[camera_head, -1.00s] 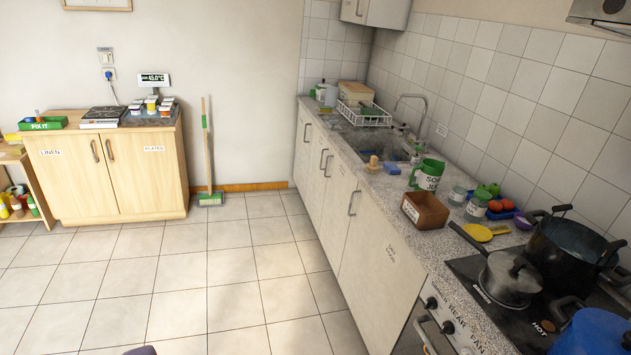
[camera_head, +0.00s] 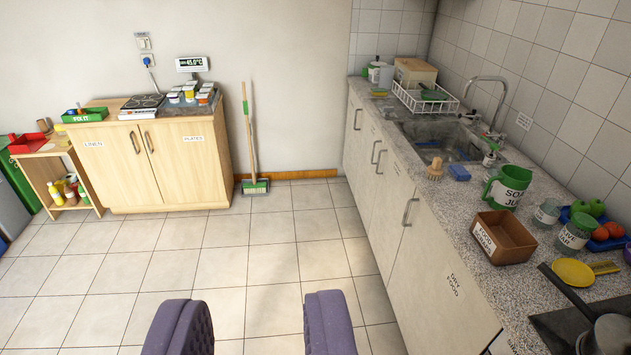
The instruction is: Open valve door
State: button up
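No label reading "valve" is legible in view. The white cabinet under the counter has several doors with bar handles, all shut. The nearest door (camera_head: 432,268) is labelled DRY FOOD, with its handle (camera_head: 410,212) at the upper left. The doors farther back (camera_head: 375,168) carry small labels that I cannot read. The wooden cabinet at the back has two shut doors: a left door (camera_head: 112,175) labelled LINEN and a right door (camera_head: 190,170) labelled PLATES.
A broom (camera_head: 251,140) leans on the back wall. The tiled floor (camera_head: 270,232) between the cabinets is clear.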

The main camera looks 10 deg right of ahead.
aim_at(373, 141)
jog(key=i+z, duration=0.25)
jog(key=i, duration=2.5)
jog(key=i+z, duration=0.15)
jog(key=i, duration=0.4)
jog(key=i+j+z, duration=0.1)
jog(key=i, duration=0.5)
jog(key=i+j+z, duration=0.15)
jog(key=i, duration=0.4)
